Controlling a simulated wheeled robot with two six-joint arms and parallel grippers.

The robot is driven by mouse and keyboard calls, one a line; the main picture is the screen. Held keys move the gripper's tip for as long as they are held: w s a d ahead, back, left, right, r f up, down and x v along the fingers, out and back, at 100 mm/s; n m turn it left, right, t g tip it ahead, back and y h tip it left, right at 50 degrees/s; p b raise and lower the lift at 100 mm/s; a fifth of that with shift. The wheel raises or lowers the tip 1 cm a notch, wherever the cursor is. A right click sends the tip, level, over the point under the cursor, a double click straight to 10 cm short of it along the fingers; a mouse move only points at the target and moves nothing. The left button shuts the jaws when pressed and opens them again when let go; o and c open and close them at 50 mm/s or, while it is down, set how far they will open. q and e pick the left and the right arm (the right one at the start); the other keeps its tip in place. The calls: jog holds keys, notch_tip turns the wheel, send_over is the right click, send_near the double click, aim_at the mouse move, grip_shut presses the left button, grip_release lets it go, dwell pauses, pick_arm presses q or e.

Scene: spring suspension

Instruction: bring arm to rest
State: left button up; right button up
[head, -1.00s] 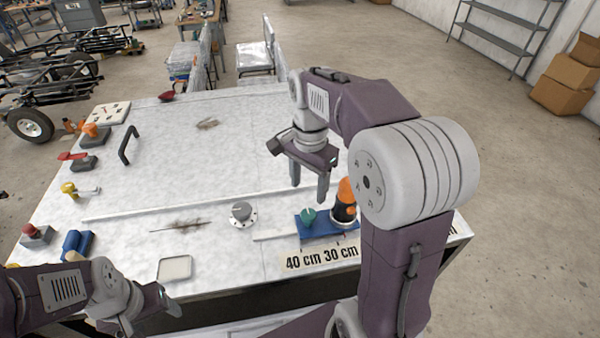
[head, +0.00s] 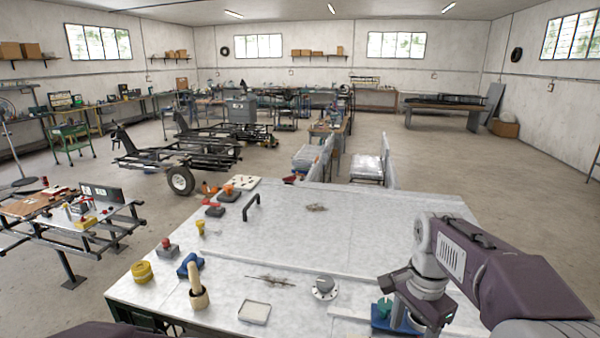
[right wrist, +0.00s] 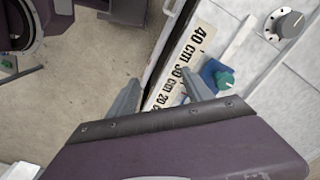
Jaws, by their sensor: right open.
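My right gripper (head: 418,308) hangs over the front right part of the white-topped workbench (head: 330,225) in the head view. In the right wrist view its two fingers (right wrist: 158,92) are apart, with nothing between them; the bench's edge and the strip marked in cm (right wrist: 182,75) show beyond. A blue base with a green knob (head: 384,308) is beside and partly behind the gripper in the head view; the green knob also shows in the right wrist view (right wrist: 225,79). My left gripper is out of view; only a bit of purple arm shows at the bottom left.
On the bench are a round grey dial (head: 325,288), a shallow square tray (head: 254,313), a wooden-handled tool in a holder (head: 197,288), a yellow round piece (head: 142,272) and a black handle (head: 251,206). The bench's middle is mostly clear. Another table (head: 75,215) stands left.

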jog(key=s+a+f+n+b, duration=0.1)
jog(key=s+f+n+b, duration=0.1)
jog(key=f, duration=0.7)
jog(key=s+a+f+n+b, duration=0.1)
jog(key=s+f+n+b, duration=0.2)
jog(key=f, duration=0.6)
jog(key=s+a+f+n+t+b, duration=0.1)
jog(key=s+a+f+n+b, duration=0.1)
jog(key=f+n+b, duration=0.4)
notch_tip(320, 180, down, 4)
jog(key=shift+s+r+n, duration=0.2)
jog(key=shift+s+n, duration=0.3)
jog(key=shift+n, duration=0.4)
jog(key=shift+a, duration=0.1)
